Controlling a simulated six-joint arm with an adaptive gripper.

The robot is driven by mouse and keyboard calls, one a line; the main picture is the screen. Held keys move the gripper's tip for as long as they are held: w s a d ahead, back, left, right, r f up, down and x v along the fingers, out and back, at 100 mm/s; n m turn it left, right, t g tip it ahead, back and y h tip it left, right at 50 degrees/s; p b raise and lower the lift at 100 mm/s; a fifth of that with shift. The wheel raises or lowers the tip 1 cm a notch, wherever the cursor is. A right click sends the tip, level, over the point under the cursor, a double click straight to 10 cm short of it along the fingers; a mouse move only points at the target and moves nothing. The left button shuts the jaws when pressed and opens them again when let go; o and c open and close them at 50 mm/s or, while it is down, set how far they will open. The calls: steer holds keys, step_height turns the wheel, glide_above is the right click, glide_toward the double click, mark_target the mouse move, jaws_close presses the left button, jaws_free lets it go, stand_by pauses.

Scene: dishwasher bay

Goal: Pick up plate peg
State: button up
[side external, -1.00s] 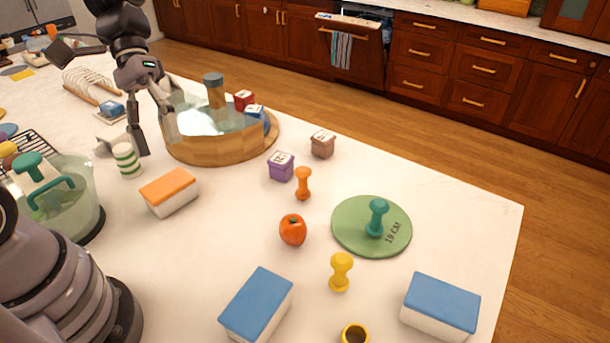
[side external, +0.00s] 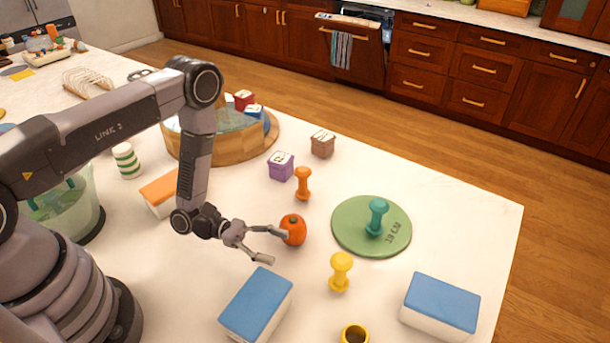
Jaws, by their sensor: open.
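A teal peg (side external: 376,216) stands upright on a flat round green plate (side external: 349,239), which is marked "19 CM" and lies on the white counter. My gripper (side external: 281,247) is open, to the left of the plate and apart from it. Its fingers point right, toward the plate. One fingertip overlaps the red-orange tomato (side external: 294,228) in the picture; I cannot tell whether they touch. Nothing shows between the fingers.
An orange peg (side external: 302,183) and a yellow peg (side external: 340,271) stand near the plate. Blue-topped sponges (side external: 256,303) (side external: 442,301) lie in front. Purple (side external: 281,167) and brown (side external: 322,145) boxes stand behind. The counter right of the plate is clear.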

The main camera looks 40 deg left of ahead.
mark_target(342, 266)
steer(key=x, duration=1.3)
steer(key=shift+w+d, duration=0.2)
steer(key=shift+d, duration=0.1)
steer(key=shift+c, duration=0.3)
jaws_close()
